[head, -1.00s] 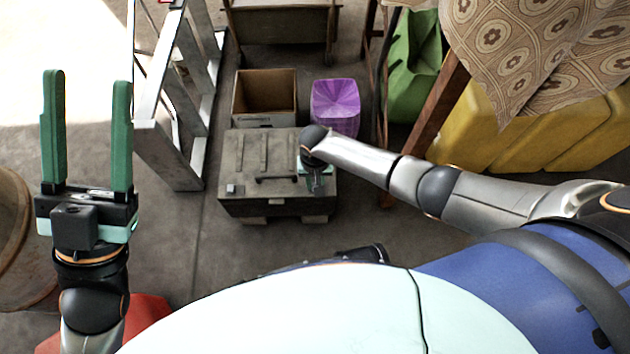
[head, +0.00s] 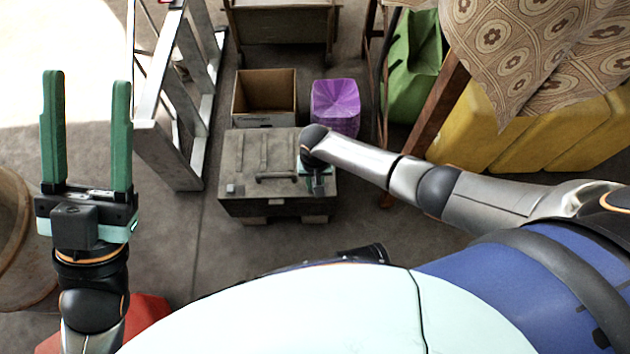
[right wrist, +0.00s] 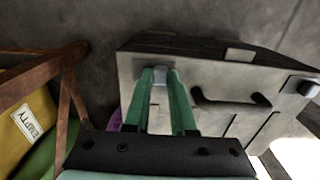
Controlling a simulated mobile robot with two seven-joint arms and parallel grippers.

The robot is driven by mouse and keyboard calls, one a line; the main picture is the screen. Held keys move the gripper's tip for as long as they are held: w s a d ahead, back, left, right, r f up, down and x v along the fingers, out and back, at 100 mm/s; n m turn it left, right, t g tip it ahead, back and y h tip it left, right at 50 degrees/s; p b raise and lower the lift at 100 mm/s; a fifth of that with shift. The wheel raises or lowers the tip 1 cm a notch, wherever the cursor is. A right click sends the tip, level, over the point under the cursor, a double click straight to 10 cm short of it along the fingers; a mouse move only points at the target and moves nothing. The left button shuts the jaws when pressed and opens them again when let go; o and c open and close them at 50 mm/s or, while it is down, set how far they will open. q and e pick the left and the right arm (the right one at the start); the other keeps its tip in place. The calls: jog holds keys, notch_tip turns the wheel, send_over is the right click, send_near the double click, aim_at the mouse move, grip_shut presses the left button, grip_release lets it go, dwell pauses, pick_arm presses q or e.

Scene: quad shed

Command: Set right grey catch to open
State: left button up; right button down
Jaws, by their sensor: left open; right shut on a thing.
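A grey-brown case (head: 238,150) with a dark handle (head: 275,178) stands on the floor in the middle of the head view. The left grey catch (head: 231,189) sits at its near left corner. In the right wrist view the case lid (right wrist: 215,85) shows close up. My right gripper (right wrist: 160,74) is shut on the right grey catch (right wrist: 159,78), which shows between its green fingertips at the lid's edge. In the head view my right wrist hides that catch. I cannot tell the catch's exact angle. My left gripper (head: 87,78) is open and empty, far left of the case.
An open cardboard box (head: 265,95) and a purple container (head: 336,105) stand just behind the case. A metal ladder (head: 175,130) stands to its left. A wooden table leg (head: 430,130) and yellow containers (head: 560,135) are to the right. Floor in front is mostly clear.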

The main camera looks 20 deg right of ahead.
jog(key=shift+s+d+r+p, duration=0.15)
jog(key=shift+d+p, duration=0.3)
jog(key=shift+p, duration=0.1)
jog(key=shift+s+d+p, duration=0.2)
jog(key=shift+d+p, duration=0.3)
jog(key=shift+d, duration=0.15)
jog(key=c, duration=0.7)
grip_release()
